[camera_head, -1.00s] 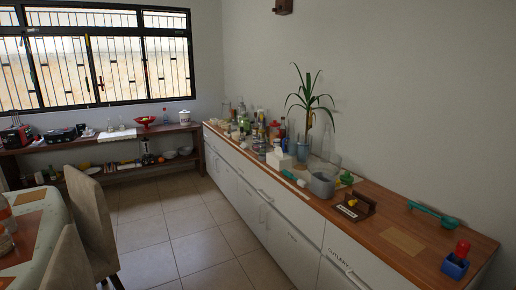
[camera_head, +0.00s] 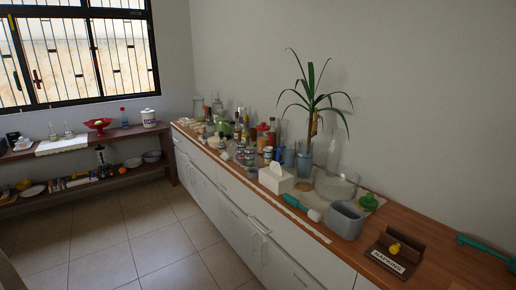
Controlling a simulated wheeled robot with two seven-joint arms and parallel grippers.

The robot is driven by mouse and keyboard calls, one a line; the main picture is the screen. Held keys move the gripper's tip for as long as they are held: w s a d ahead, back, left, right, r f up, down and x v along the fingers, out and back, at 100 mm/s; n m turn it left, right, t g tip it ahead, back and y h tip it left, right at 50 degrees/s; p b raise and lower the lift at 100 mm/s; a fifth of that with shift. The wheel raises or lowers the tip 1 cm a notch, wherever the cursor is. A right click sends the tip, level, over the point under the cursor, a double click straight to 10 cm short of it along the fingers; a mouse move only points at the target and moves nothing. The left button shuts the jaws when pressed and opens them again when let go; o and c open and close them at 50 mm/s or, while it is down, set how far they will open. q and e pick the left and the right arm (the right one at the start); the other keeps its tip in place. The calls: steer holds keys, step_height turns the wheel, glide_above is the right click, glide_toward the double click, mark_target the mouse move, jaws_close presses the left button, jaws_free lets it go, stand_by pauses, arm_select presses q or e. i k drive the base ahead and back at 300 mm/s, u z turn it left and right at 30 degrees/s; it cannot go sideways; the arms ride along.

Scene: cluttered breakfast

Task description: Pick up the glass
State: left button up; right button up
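Neither of my grippers is in view. I cannot tell for sure which thing is the task's glass. A bluish glass-like cup (camera_head: 289,157) stands on the wooden counter (camera_head: 445,236), left of the potted plant (camera_head: 305,160). A large clear glass bowl (camera_head: 337,184) stands right of the plant, near the wall. Small clear vessels, perhaps glasses, stand on the shelf under the window, one at the left (camera_head: 52,133) and one beside it (camera_head: 68,131). Many bottles and jars (camera_head: 240,130) crowd the far part of the counter, and parts of them hide each other.
White cabinets (camera_head: 235,225) are below. The tiled floor (camera_head: 120,235) in front is clear.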

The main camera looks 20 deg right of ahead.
mark_target(268, 155)
steer(key=i, duration=1.65)
steer(key=u, duration=1.45)
steer(key=i, duration=0.5)
steer(key=z, duration=3.45)
